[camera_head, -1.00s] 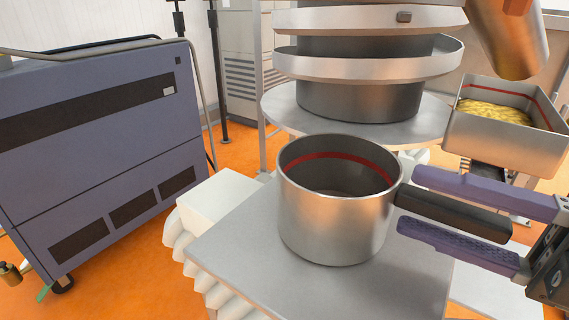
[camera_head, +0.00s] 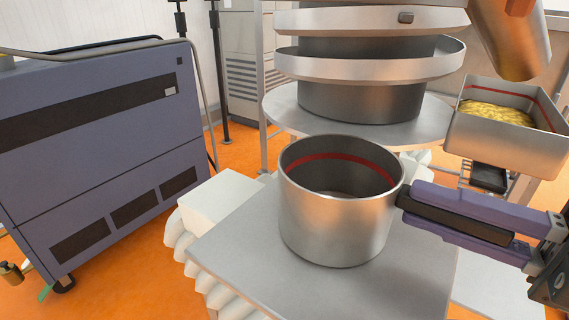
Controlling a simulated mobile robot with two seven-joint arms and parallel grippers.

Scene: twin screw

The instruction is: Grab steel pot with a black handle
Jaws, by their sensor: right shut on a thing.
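The steel pot (camera_head: 335,220) stands upright on a grey metal plate (camera_head: 235,245) in the middle of the view. It is open at the top, with a red band inside its wall, and its inside looks empty. Its black handle (camera_head: 462,219) points right. My right gripper (camera_head: 422,212) comes in from the right, its two purple fingers shut on the black handle, one above and one below it. My left gripper is not in view.
A steel spiral machine (camera_head: 365,60) with a round tray (camera_head: 280,105) stands behind the pot. A metal bin (camera_head: 500,140) with yellow pieces is at the right. A blue-grey cabinet (camera_head: 100,130) stands at the left on the orange floor (camera_head: 130,265).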

